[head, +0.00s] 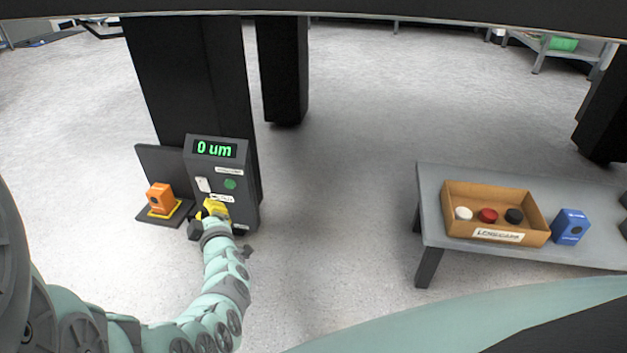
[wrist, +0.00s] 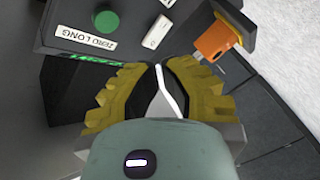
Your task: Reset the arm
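My gripper (head: 217,208), with yellow ridged fingers, is in front of the lower face of a dark grey instrument box (head: 202,155). The box's display (head: 215,149) reads "0 um" in green. Whether the fingers touch the panel is unclear.
An orange block (head: 160,198) sits on a yellow-edged plate left of the box. At right, a grey table (head: 437,207) bears a cardboard tray (head: 457,230) with white, red and black round pieces, and a blue block (head: 571,227). Dark pillars stand behind; the middle floor is clear.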

